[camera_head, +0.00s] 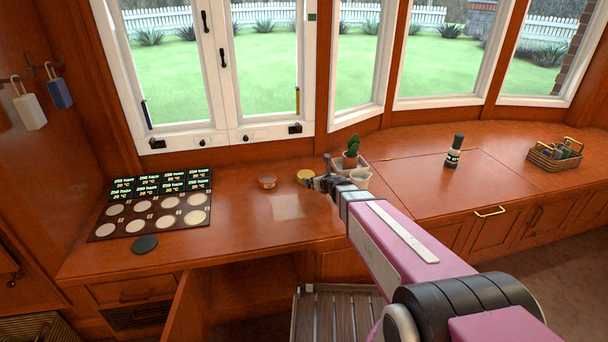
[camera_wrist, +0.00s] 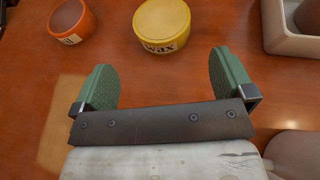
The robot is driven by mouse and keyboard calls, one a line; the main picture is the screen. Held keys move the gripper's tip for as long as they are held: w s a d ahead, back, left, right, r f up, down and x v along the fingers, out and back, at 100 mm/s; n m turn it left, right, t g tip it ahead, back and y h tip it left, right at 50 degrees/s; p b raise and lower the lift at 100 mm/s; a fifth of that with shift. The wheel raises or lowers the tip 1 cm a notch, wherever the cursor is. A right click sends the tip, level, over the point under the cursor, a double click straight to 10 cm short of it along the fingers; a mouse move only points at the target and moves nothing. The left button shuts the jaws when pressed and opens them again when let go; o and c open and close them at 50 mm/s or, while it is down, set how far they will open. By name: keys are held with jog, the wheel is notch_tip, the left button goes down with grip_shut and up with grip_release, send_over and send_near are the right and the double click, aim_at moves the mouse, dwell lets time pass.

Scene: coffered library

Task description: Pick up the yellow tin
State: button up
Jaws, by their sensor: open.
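The yellow tin (camera_wrist: 162,24) is a short round tin with a pale lid and the word "wax" on its side. It stands upright on the wooden counter, ahead of my gripper (camera_wrist: 160,78) in the wrist view. My gripper is open with green pads, and nothing is between its fingers. The tin is beyond the fingertips, not touching them. In the head view the yellow tin (camera_head: 304,177) shows just left of my gripper (camera_head: 318,184), whose fingers are small and partly hidden there.
An orange tin (camera_wrist: 72,18) stands left of the yellow one. A white tray (camera_wrist: 292,30) with pots and a cactus (camera_head: 352,147) is close on the right. A board with pale discs (camera_head: 150,215) lies far left. A dark bottle (camera_head: 454,152) and a basket (camera_head: 555,155) stand right.

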aim_at(306, 174)
jog(key=shift+w+a+f, duration=0.15)
jog(key=shift+w+a, duration=0.05)
jog(key=shift+w, duration=0.3)
jog(key=x, duration=1)
jog(key=shift+a, duration=0.1)
jog(key=c, duration=0.8)
jog(key=shift+r, duration=0.25)
